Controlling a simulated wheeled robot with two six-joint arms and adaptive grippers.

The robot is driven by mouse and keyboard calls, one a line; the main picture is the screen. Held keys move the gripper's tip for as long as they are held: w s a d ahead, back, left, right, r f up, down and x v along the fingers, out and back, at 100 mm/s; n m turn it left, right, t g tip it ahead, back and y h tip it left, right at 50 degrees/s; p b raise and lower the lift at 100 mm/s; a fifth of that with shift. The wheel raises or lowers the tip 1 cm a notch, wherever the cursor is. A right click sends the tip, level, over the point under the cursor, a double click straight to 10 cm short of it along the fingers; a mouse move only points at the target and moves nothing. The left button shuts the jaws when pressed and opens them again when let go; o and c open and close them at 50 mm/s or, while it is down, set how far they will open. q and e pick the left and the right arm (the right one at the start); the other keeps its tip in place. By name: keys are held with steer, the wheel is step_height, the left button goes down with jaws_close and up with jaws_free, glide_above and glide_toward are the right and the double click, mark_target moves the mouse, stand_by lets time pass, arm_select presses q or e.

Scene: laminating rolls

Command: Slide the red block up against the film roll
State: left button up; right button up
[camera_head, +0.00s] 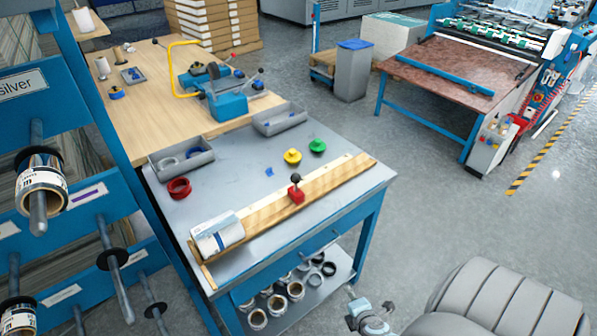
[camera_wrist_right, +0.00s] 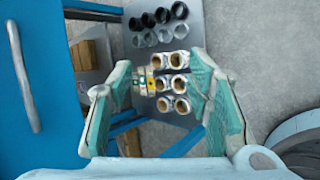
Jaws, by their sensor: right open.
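The red block (camera_head: 296,194) with a dark knob on top sits on a wooden board (camera_head: 330,184) along the front of the grey-topped table. The film roll (camera_head: 218,235), white with a printed label, lies at the left end of the same board. A clear stretch of board separates the two. My right gripper (camera_head: 373,319) is low at the bottom of the head view, in front of the table and away from the block. In the right wrist view its two fingers (camera_wrist_right: 165,110) are spread with nothing between them. My left gripper is not in view.
A red ring (camera_head: 179,188), a yellow knobbed piece (camera_head: 292,157) and a green one (camera_head: 317,147) stand on the grey tabletop (camera_head: 240,180). Two grey bins are at its back. Several short rolls (camera_wrist_right: 172,82) lie on the lower shelf. A roll rack is at left.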

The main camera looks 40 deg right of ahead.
steer(key=w+d+r+n+t, duration=0.2)
steer(key=w+r+n+t, duration=0.2)
steer(key=w+r+n, duration=0.55)
steer(key=n+t+y+p, duration=0.1)
steer(key=n+t+p, duration=0.1)
steer(key=n+t, duration=0.45)
glide_toward(298, 181)
steer(key=shift+n+g, duration=0.25)
steer(key=shift+n, duration=0.05)
steer(key=b+x, duration=0.3)
steer(key=x, duration=0.8)
steer(key=shift+w+r+b, duration=0.1)
steer(key=shift+w+b, duration=0.25)
steer(key=shift+b, duration=0.05)
steer(key=shift+c, duration=0.8)
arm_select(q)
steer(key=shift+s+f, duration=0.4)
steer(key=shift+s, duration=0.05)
arm_select(e)
jaws_close()
